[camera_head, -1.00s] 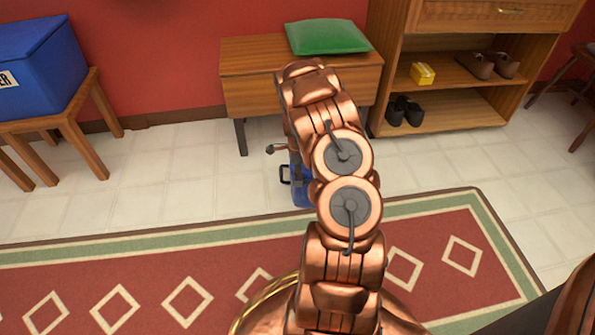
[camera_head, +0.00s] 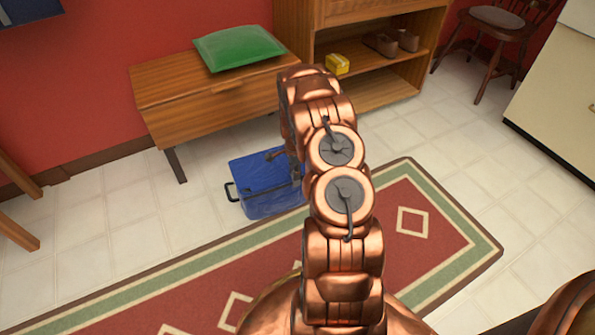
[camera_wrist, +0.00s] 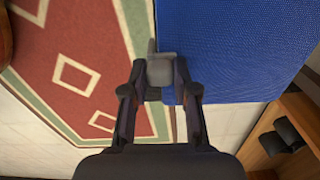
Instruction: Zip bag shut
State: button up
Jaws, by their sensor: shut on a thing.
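The blue bag (camera_head: 262,190) sits on the floor in front of the wooden bench, at the rug's far edge. A dark handle shows at its left end. My arm hides the bag's right part in the head view. In the wrist view the bag's blue textured surface (camera_wrist: 235,45) fills the upper right. My gripper (camera_wrist: 161,72) is shut on a small grey zipper pull (camera_wrist: 160,70) at the bag's edge. The zip line itself is not clear to see.
A bench (camera_head: 205,95) with a green cushion (camera_head: 238,46) stands behind the bag. A shelf (camera_head: 375,92) with shoes (camera_head: 392,42) and a yellow box (camera_head: 337,64) is to its right. A patterned rug (camera_head: 410,260) lies in front. Tile floor is free left of the bag.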

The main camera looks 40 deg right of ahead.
jog(key=shift+d, duration=0.2)
jog(key=o, duration=1)
jog(key=shift+s, duration=0.1)
jog(key=shift+r, duration=0.1)
notch_tip(320, 180, up, 12)
jog(key=shift+f, duration=0.15)
dwell(0.4)
